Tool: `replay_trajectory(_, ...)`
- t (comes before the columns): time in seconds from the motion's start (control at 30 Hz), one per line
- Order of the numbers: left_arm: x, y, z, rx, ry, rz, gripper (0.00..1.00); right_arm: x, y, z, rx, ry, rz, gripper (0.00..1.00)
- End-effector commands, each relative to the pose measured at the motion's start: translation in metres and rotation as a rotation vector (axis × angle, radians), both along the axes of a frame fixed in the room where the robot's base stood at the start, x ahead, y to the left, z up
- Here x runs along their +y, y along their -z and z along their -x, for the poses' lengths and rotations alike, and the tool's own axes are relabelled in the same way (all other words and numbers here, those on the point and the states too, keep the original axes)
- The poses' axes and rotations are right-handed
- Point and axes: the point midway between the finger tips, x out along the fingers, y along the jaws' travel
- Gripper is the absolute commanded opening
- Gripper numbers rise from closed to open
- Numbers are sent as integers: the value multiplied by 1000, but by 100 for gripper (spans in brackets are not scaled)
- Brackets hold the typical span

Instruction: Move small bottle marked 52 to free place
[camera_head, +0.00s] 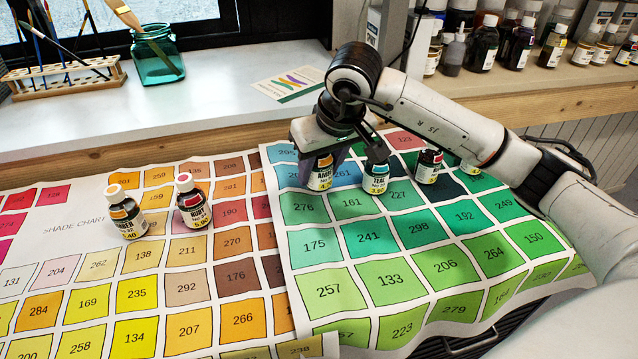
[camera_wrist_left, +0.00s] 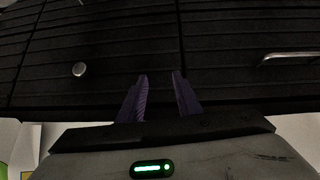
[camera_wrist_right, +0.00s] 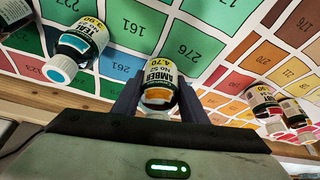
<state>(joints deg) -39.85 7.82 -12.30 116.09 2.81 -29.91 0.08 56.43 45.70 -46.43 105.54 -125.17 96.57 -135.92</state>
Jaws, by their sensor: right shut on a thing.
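The small amber bottle (camera_head: 321,173), with a dark body, cream label and orange patch, is between the fingers of my right gripper (camera_head: 338,165). In the right wrist view its label on the bottle (camera_wrist_right: 160,76) reads AMBER, No 52, 4.70. My right gripper (camera_wrist_right: 159,98) is shut on it there. The bottle is over the upper left of the green colour chart; I cannot tell whether its base touches the paper. My left gripper (camera_wrist_left: 160,88) is open and empty in front of dark slatted panels; it is outside the head view.
A teal bottle (camera_head: 376,177) stands close right of the held one, with another dark bottle (camera_head: 428,166) farther right. Two bottles, one amber (camera_head: 127,217) and one ruby (camera_head: 190,205), stand on the left chart. Many chart squares are bare. A glass jar (camera_head: 157,55) stands on the sill.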

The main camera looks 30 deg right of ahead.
Motion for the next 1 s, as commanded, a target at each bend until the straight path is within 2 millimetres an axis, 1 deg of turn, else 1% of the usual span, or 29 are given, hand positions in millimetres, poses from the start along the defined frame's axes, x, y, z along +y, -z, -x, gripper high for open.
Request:
replay_trajectory(0.2,-1,0,-2,-5,0,3,31,0,29,1,3,1,0,14)
replay_trajectory(0.27,-1,-1,-2,-7,-1,3,31,0,35,1,2,1,0,14)
replay_trajectory(0.5,-1,-2,-3,-9,-2,4,31,0,36,0,-2,1,0,14)
replay_trajectory(0.63,-1,2,-2,-8,-1,5,31,0,40,0,-2,0,0,14)
replay_trajectory(0.67,-1,2,-2,-8,-1,5,31,0,40,0,-1,0,0,40)
replay_trajectory(0.7,-1,1,-2,-7,-1,5,31,0,39,0,-1,0,0,47)
replay_trajectory(0.77,-1,1,-2,-6,-1,5,31,0,39,0,0,0,0,57)
replay_trajectory(1.0,0,2,0,-3,-1,4,31,0,39,0,0,0,0,57)
